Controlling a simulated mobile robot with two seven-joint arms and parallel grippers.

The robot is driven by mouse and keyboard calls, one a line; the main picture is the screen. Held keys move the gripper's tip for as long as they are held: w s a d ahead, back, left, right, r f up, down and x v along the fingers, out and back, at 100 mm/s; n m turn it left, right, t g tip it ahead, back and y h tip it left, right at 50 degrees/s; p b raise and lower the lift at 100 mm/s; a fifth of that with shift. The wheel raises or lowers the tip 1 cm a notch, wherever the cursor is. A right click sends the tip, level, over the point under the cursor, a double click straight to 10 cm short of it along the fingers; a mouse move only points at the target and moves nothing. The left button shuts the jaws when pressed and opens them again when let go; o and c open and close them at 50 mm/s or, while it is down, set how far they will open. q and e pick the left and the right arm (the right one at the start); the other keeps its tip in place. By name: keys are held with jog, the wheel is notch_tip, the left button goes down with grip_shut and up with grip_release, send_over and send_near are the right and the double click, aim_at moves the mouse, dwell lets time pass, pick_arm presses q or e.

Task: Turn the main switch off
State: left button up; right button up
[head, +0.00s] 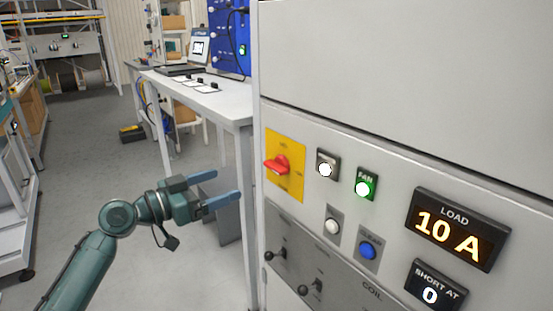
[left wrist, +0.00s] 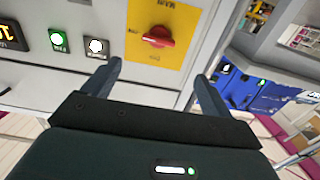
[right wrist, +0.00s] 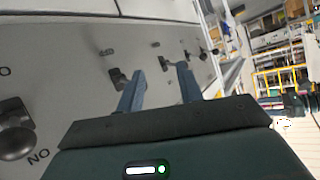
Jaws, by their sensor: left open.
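The main switch is a red rotary knob (head: 277,164) on a yellow plate (head: 292,185) at the left edge of the grey cabinet front. In the left wrist view the red knob (left wrist: 158,37) sits ahead of and between the fingers, on its yellow plate (left wrist: 185,60). My left gripper (head: 227,196) is open and empty, left of the knob and a little below it, apart from it. My right gripper (right wrist: 158,85) shows only in its own wrist view, fingers apart and empty, facing a grey panel with black toggle levers (right wrist: 117,78).
Right of the switch are a white lamp (head: 325,169), a green FAN button (head: 365,188), a blue button (head: 367,250) and a LOAD display (head: 447,232) reading 10 A. Toggle levers (head: 282,254) stick out below. A white table (head: 215,100) stands behind my left gripper. Open floor lies left.

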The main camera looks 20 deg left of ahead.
aim_at(271, 167)
pick_arm(q)
jog(key=p+x, duration=0.2)
jog(key=x, duration=1)
jog(key=shift+d+r+p, duration=0.15)
jog(key=shift+d+p, duration=0.05)
jog(key=shift+p, duration=0.2)
jog(key=shift+w+d, duration=0.25)
pick_arm(e)
jog(key=shift+s+d+r+n, duration=0.15)
jog(key=shift+s+r+n, duration=0.15)
jog(key=shift+s+r, duration=0.25)
pick_arm(q)
jog(key=shift+c, duration=0.2)
pick_arm(e)
jog(key=shift+w+r, duration=0.1)
pick_arm(q)
jog(key=c, duration=1)
jog(key=shift+o, duration=0.2)
pick_arm(e)
jog(key=shift+w+r, duration=0.1)
